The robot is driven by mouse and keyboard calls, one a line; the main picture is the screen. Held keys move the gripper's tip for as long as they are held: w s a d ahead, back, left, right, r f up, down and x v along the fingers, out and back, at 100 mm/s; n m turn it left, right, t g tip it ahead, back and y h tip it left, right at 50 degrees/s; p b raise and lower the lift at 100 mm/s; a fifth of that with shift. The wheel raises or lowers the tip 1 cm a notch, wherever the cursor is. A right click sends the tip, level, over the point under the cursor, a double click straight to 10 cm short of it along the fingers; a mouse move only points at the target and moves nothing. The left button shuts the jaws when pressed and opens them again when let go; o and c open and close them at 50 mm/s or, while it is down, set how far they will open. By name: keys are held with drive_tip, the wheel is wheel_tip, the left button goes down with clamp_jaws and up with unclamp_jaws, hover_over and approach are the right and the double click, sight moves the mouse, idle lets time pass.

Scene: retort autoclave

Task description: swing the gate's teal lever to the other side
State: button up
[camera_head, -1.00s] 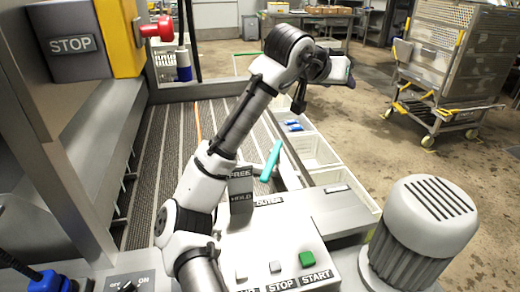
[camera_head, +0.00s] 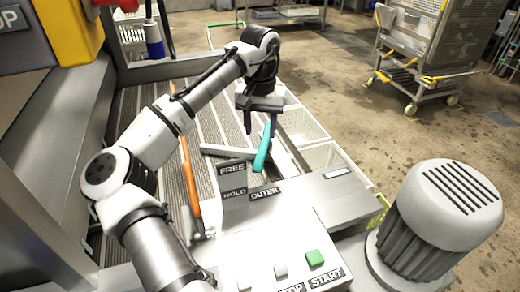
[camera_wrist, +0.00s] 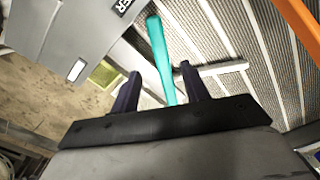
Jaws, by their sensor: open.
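The teal lever (camera_head: 262,152) stands tilted beside the FREE and HOLD plates (camera_head: 233,178), near the OUTER label. In the wrist view, the lever (camera_wrist: 159,50) runs up the picture, with its lower end between the fingertips. My gripper (camera_head: 260,126) points down over the lever's top end, one finger on each side in the picture. It also shows in the wrist view (camera_wrist: 160,86), with a clear gap between the fingers. The gripper is open. I cannot tell whether a finger touches the lever. The lever's foot is partly hidden by the plates.
An orange bar (camera_head: 187,170) stands left of the plates over the ribbed conveyor. The panel with a green START button (camera_head: 315,258) lies in front. A grey motor (camera_head: 440,215) stands at right. White crates (camera_head: 300,128) sit behind the lever, and a wheeled rack (camera_head: 425,50) farther back.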

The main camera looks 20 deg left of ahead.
sight(260, 155)
wheel_tip(260, 155, down, 8)
drive_tip(key=shift+f+p, duration=0.1)
drive_tip(key=shift+p, duration=0.2)
clamp_jaws()
